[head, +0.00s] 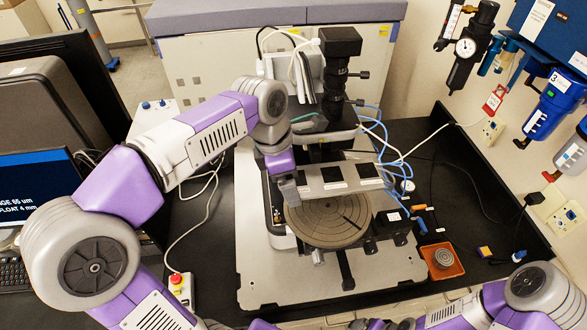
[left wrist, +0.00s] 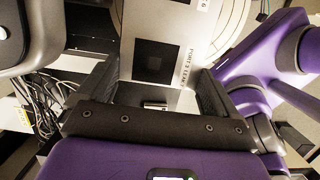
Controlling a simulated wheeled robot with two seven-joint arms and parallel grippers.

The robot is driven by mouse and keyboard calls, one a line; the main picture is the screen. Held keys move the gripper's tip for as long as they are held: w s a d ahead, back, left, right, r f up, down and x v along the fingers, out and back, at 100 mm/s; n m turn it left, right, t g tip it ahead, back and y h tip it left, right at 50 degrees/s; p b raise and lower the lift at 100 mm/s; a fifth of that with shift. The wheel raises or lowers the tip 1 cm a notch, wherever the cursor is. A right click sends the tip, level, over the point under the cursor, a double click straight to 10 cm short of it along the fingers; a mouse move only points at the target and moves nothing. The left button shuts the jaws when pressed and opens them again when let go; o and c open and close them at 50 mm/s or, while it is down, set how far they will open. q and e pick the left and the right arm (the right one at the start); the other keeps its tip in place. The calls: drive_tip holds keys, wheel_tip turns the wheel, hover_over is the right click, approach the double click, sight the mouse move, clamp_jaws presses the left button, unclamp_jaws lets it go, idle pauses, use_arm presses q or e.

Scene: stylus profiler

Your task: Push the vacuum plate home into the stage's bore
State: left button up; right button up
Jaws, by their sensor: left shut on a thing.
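A round dark disc with fine grooves (head: 326,228) lies on the stage under the profiler head. I cannot tell for certain whether it is the vacuum plate, and no open bore shows. A small grey ringed disc (head: 443,258) lies in an orange tray. My left gripper (head: 289,198) is at the left end of a flat grey panel (head: 352,184) with dark squares, above the disc's far part. In the left wrist view the panel (left wrist: 150,25) lies between the fingers of my left gripper (left wrist: 155,80), which is shut on it. My right gripper is out of view.
The profiler column (head: 337,75) stands behind the panel, with blue tubes on its right. The orange tray (head: 456,272) and small tools lie at the right of the pale base plate (head: 262,275). A red-button box (head: 180,290) sits left. The base plate's front is mostly clear.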

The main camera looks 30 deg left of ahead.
sight(287, 207)
use_arm(q)
drive_tip(key=shift+s, duration=0.7)
drive_tip(key=shift+w+f, duration=0.1)
drive_tip(key=shift+f, duration=0.3)
drive_tip(key=shift+s+f+b, duration=0.25)
drive_tip(key=shift+f+b, duration=0.9)
drive_tip(key=shift+b, duration=0.05)
drive_tip(key=shift+b+x, duration=0.5)
drive_tip(key=shift+x, duration=0.3)
drive_tip(key=shift+a, duration=0.15)
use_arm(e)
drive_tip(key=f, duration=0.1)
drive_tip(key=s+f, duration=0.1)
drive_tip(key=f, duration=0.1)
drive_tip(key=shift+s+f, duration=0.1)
use_arm(q)
drive_tip(key=shift+f, duration=0.3)
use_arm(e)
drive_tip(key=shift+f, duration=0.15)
